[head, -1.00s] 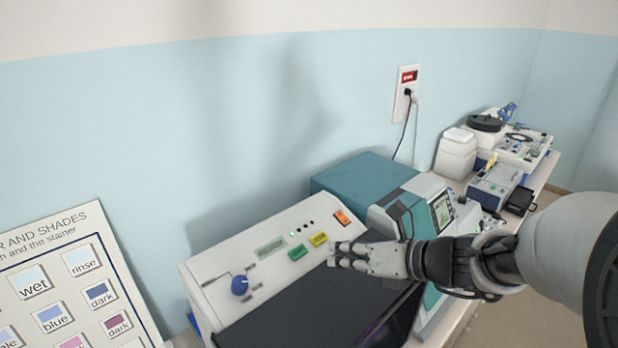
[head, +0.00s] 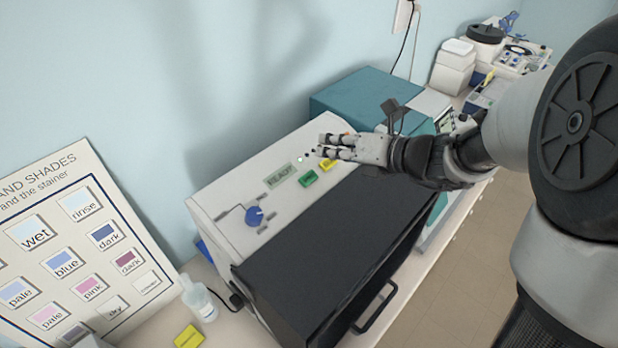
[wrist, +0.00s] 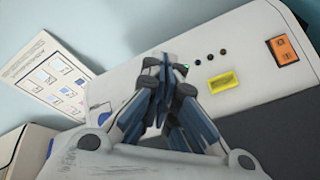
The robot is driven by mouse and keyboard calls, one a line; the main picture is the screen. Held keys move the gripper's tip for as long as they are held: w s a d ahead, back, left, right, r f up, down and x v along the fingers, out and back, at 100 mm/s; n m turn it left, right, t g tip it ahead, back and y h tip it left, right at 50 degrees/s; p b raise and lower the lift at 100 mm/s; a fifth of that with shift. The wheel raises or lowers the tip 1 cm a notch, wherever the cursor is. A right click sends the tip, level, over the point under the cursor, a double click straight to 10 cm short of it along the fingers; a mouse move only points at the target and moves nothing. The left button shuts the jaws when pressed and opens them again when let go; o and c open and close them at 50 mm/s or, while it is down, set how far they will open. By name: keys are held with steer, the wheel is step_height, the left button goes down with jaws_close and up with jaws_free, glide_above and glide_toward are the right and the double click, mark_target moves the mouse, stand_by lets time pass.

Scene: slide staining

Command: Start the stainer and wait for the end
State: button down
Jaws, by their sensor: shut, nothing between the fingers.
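The stainer has a light sloped control panel (head: 225,198) above a closed dark lid (head: 330,245). The panel bears a blue knob (head: 255,215), a small display (head: 280,177) that seems to read READY, a green button (head: 309,178) and a yellow button (head: 328,166). My gripper (head: 320,147) is shut and empty, over the panel just beyond the buttons. In the wrist view the fingers (wrist: 172,75) cover the green button's area; the yellow button (wrist: 222,83) and orange switch (wrist: 285,50) show to their right. I cannot tell whether the fingers touch the panel.
A sign with shade swatches (head: 75,250) stands at left. A clear bottle (head: 199,299) and a yellow block (head: 188,337) are near the stainer's left end. A teal machine (head: 362,97) stands right behind it, with more equipment (head: 453,65) further back.

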steer(key=b, duration=0.6)
glide_above(316, 184)
step_height(316, 184, down, 8)
steer(key=shift+d+r, duration=0.15)
steer(key=shift+r, duration=0.05)
steer(key=shift+f, duration=0.1)
stand_by(0.7)
steer(key=shift+f+b, duration=0.3)
steer(key=shift+b, duration=0.1)
